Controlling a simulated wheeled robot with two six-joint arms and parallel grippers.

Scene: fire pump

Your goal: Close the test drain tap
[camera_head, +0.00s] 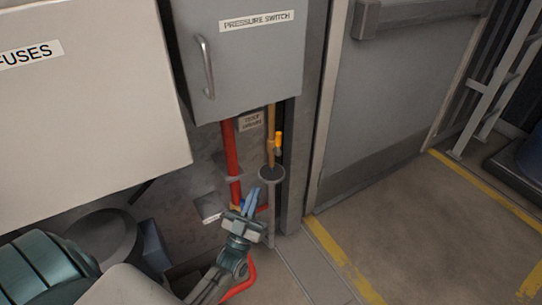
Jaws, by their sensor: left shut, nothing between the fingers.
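The test drain tap (278,140) has a small orange handle on a thin brass pipe, below the pressure switch box. The handle looks roughly upright beside the pipe. A small label (250,121), too small to read surely, is left of the pipe. My left gripper (253,195) is shut and empty, with bluish fingers pointing up. In the picture it is below and left of the tap, apart from it. My right gripper is not in view.
A grey pressure switch box (245,60) hangs above the tap. A red pipe (231,160) runs down left of it. A grey round cup (271,173) stands under the brass pipe. A fuses box (90,110) is at left, a door (395,90) at right.

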